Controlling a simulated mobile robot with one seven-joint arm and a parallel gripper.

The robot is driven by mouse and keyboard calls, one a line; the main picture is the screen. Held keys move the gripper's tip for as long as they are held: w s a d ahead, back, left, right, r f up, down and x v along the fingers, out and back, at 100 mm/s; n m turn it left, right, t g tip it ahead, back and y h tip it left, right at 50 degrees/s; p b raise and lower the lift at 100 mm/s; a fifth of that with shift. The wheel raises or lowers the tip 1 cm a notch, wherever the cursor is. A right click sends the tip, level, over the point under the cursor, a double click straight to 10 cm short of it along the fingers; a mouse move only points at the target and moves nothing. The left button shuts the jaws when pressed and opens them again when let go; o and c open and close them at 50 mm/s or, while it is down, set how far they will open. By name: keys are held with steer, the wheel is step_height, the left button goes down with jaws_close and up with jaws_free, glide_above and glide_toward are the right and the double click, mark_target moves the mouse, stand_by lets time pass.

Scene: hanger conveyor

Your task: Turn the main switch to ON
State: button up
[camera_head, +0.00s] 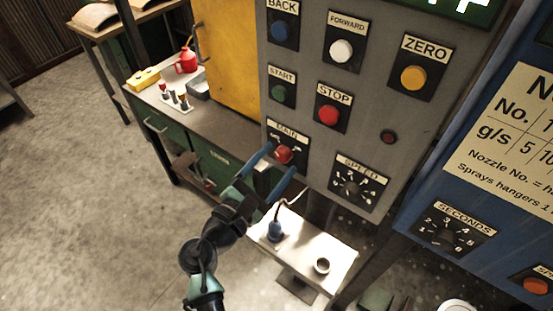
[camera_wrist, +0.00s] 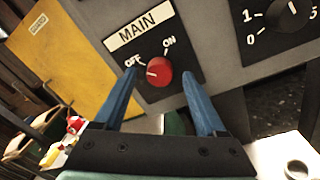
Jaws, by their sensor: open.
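The main switch is a red round knob (camera_wrist: 159,71) on a black plate labelled MAIN, with OFF at its upper left and ON at its upper right. Its white mark is on the left side, towards OFF. The knob also shows in the head view (camera_head: 284,155), low on the grey control panel (camera_head: 300,117). My gripper (camera_wrist: 158,78) is open, with one blue finger on each side of the knob in the picture. In the head view my gripper (camera_head: 279,160) is at the knob. I cannot tell whether the fingers touch it.
A speed dial (camera_head: 358,187) is right of the switch. The red stop button (camera_head: 328,114) and green start button (camera_head: 280,93) are above. A white shelf (camera_head: 335,257) with a small cup (camera_head: 322,265) is below. A yellow cabinet door (camera_head: 228,55) stands to the left.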

steer(key=shift+w+d, duration=0.15)
steer(key=shift+w, duration=0.15)
jaws_close()
